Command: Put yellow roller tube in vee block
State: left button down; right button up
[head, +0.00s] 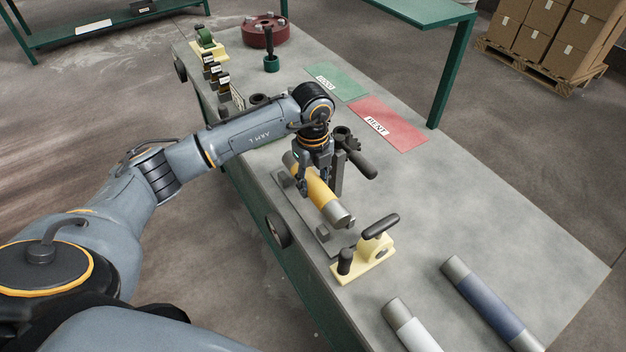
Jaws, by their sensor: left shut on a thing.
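The yellow roller tube (323,198) has a yellow middle and bare grey metal ends. My left gripper (316,182) is shut on it near its middle, from above. The tube lies about level over a flat grey plate (309,222) that carries small dark blocks. One such block, apparently a vee block (323,232), shows below the tube's near end. The tube and gripper hide much of the plate, and I cannot tell whether the tube touches the blocks. My right gripper is not in view.
A dark upright with a handle (358,163) stands close right of the gripper. A cream toggle clamp (363,262) stands at the plate's near end. White (408,325) and blue (488,300) tubes lie nearer. A red BENT mat (388,124) and a green mat (336,80) lie flat beyond.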

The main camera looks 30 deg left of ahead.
pick_arm(q)
jog(key=shift+d+r, duration=0.1)
jog(key=c, duration=1)
grip_release()
jog(key=shift+c, duration=0.2)
jog(key=o, duration=0.4)
jog(key=shift+s+r, duration=0.1)
jog(key=shift+r, duration=5.9)
jog(key=shift+f, duration=0.1)
